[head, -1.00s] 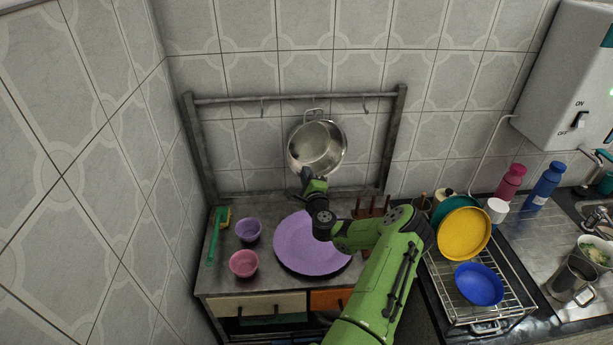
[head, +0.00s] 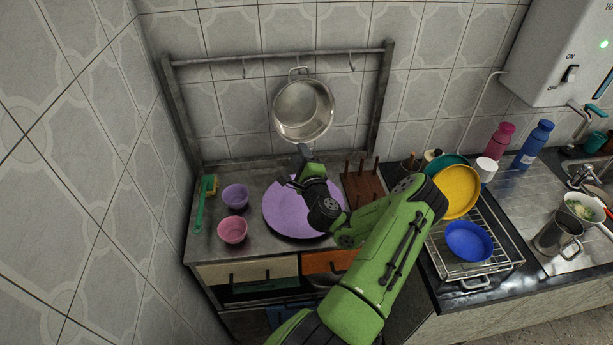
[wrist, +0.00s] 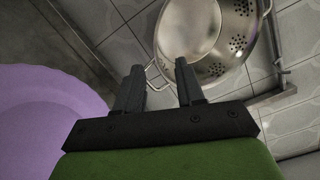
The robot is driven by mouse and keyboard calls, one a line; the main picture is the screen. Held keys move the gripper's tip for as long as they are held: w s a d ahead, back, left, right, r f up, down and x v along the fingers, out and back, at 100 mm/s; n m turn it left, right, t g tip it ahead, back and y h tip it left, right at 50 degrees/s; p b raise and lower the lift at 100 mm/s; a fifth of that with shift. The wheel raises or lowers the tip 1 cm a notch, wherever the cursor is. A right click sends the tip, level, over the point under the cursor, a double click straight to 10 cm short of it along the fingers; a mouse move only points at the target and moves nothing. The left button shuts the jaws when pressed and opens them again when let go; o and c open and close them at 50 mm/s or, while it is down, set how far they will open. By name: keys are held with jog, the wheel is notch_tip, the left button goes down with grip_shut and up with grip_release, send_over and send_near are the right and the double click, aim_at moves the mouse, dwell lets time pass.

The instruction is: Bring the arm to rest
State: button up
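My green arm reaches over the counter from the lower right. My gripper (head: 294,166) is above the purple plate (head: 275,215), in front of the hanging steel pot (head: 303,122). In the wrist view its two dark fingers (wrist: 158,85) stand apart with nothing between them. The steel pot, with rows of holes, shows behind the fingers in the wrist view (wrist: 225,45). The plate's rim (wrist: 40,120) is at the left there. My forearm hides part of the counter's right side.
A purple bowl (head: 236,196), a pink bowl (head: 232,230) and a green brush (head: 200,212) lie left of the plate. A wooden rack (head: 362,187) stands to its right. Dishes, including a yellow plate (head: 460,190), sit on a wire rack (head: 505,255). A steel mug (head: 555,235) is far right.

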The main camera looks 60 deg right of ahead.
jog(key=b+v, duration=0.2)
jog(key=v, duration=0.4)
jog(key=shift+s+a+b, duration=0.25)
jog(key=shift+s+b, duration=0.05)
